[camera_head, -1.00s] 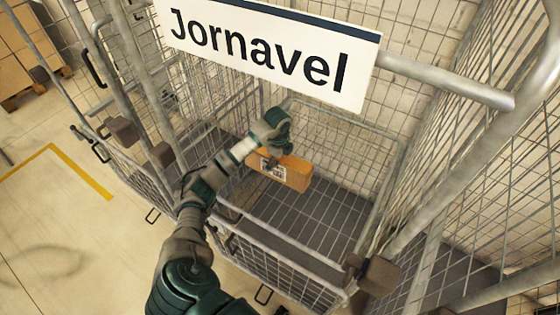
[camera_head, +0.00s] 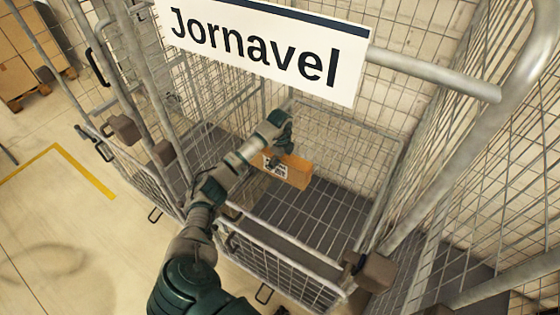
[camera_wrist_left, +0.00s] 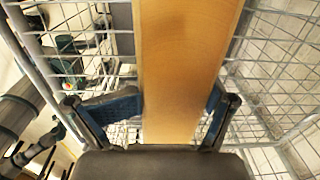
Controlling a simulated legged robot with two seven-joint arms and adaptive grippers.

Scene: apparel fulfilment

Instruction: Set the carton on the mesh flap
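An orange-brown carton (camera_head: 289,172) with a white printed label hangs inside the wire cage in the head view. My left gripper (camera_head: 279,152) is at its upper side, with a finger on each flank. In the left wrist view, the blue-padded fingers close on both sides of the carton (camera_wrist_left: 185,55), which runs up and out of the picture. A low mesh panel (camera_head: 285,272) crosses the cage's front, below and nearer than the carton. I cannot tell whether the carton touches anything beneath it. My right gripper is not in view.
The cage has a grey slatted floor (camera_head: 320,215), tall mesh sides and a thick top rail (camera_head: 435,75). Stacked boxes (camera_head: 22,60) stand far left, beyond open floor with a yellow line (camera_head: 85,170).

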